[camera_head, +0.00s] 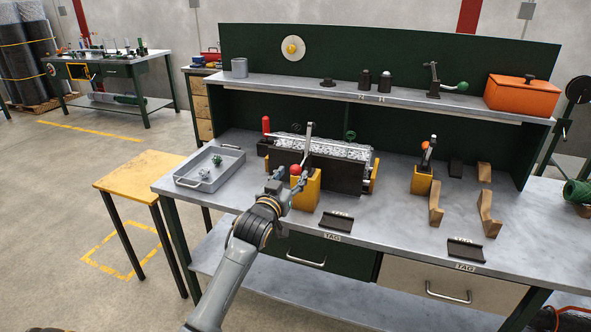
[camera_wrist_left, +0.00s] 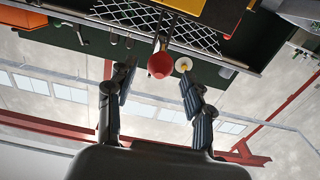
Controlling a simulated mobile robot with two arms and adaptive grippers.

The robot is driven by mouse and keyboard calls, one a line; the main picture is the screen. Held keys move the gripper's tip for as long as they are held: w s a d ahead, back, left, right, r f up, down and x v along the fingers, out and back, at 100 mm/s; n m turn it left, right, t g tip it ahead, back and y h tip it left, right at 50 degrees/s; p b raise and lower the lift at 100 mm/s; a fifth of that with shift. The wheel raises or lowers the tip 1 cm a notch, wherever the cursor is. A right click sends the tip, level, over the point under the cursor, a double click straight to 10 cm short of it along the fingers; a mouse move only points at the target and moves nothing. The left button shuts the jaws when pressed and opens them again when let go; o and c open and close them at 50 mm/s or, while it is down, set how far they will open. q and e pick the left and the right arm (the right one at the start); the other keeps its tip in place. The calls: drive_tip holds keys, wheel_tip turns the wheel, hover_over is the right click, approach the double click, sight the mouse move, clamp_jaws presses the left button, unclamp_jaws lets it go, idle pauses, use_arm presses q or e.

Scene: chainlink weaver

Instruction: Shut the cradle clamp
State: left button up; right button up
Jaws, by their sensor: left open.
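The dark cradle (camera_head: 346,176) stands on the workbench with silvery chainlink mesh (camera_head: 345,150) along its top. At its front is a clamp on a yellow block (camera_head: 307,192), with a red ball knob (camera_head: 296,169) and a metal arm (camera_head: 308,143) standing up. My left gripper (camera_head: 284,181) is just left of the knob in the head view. In the left wrist view my left gripper (camera_wrist_left: 153,82) is open, and the red knob (camera_wrist_left: 161,65) is near its fingertips, between them in the picture. I cannot tell whether they touch. My right gripper is not in view.
A grey tray (camera_head: 225,167) with small parts is left of the cradle. A yellow block (camera_head: 421,183) with an orange-topped lever and several wooden pieces (camera_head: 436,203) are to the right. Dark tag holders (camera_head: 336,222) lie along the front. A shelf (camera_head: 400,101) runs behind.

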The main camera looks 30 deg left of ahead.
sight(293, 173)
use_arm(q)
drive_tip(key=shift+x, duration=1.7)
clamp_jaws()
